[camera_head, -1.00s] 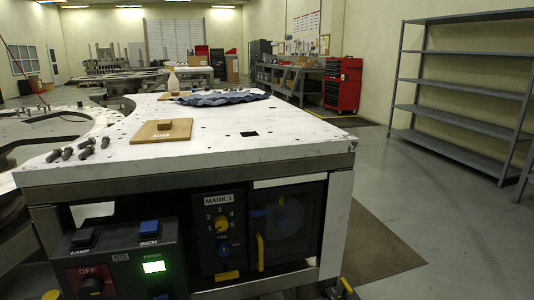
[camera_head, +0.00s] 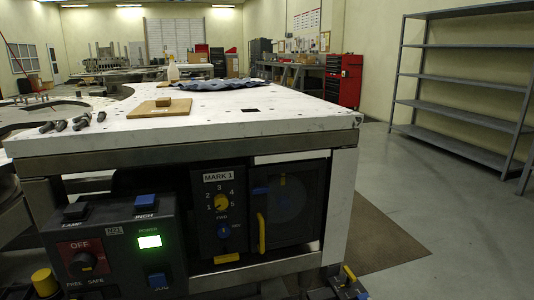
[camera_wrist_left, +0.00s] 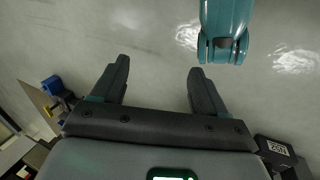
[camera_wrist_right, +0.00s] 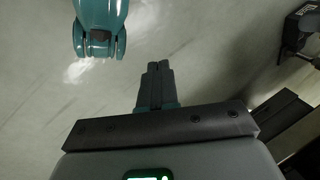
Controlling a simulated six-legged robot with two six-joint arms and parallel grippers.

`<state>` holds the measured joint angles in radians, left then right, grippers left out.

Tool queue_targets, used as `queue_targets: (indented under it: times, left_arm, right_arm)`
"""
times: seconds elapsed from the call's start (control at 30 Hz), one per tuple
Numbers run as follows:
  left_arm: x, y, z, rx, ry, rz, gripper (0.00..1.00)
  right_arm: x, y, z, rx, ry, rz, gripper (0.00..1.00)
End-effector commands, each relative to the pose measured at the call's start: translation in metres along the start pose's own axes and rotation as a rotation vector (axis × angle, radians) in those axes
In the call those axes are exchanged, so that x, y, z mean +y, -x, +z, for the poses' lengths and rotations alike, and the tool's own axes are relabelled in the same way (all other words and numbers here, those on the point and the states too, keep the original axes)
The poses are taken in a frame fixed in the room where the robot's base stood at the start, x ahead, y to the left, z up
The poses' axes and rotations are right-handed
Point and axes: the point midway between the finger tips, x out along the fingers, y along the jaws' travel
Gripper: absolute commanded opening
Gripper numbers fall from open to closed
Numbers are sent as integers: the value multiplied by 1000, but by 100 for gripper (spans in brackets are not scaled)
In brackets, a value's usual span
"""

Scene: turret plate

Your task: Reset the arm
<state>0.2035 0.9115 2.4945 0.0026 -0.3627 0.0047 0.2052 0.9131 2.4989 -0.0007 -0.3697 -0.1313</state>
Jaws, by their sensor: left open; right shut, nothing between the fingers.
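My left gripper (camera_wrist_left: 158,82) shows in the left wrist view with its two dark fingers spread wide and nothing between them. My right gripper (camera_wrist_right: 158,68) shows in the right wrist view with its fingers pressed together, holding nothing. Both are over bare grey floor. Neither gripper shows in the head view. A teal part of my own body shows in front of each gripper in the wrist views.
A white-topped table (camera_head: 290,118) stands ahead, with a wooden board (camera_head: 158,107), dark bolts (camera_head: 80,122) and a blue cloth (camera_head: 215,84) on it. Below are a control box (camera_head: 115,245) and a MARK 1 panel (camera_head: 219,215).

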Motion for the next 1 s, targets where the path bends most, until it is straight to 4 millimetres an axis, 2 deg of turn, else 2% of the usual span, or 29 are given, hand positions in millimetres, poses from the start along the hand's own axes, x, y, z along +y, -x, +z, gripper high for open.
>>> queue_targets:
  times: [0.07, 0.1, 0.37, 0.47, 0.8, 0.9, 1.0]
  left_arm:
    - [0, 0, 0, 0, 1, 0, 73]
    - [7, 20, 0, -2, 0, 0, 73]
    - [34, 88, 3, -13, -9, 1, 73]
    - [47, 122, 4, -18, -13, 2, 73]
    - [100, 259, 10, -43, -30, 3, 73]
    - [112, 289, 12, -49, -34, 4, 73]
    - [119, 308, 13, -53, -37, 4, 73]
  right_arm:
    - [0, 0, 1, -7, -145, 2, 0]
    - [-7, 21, -1, -7, -148, 2, 0]
    - [-34, 88, -2, -16, -132, -1, 0]
    - [-47, 122, -3, -21, -127, -2, 0]
    - [-101, 259, -5, -44, -108, -5, 0]
    - [-112, 289, -5, -50, -104, -6, 0]
    - [-120, 308, -5, -54, -101, -7, 0]
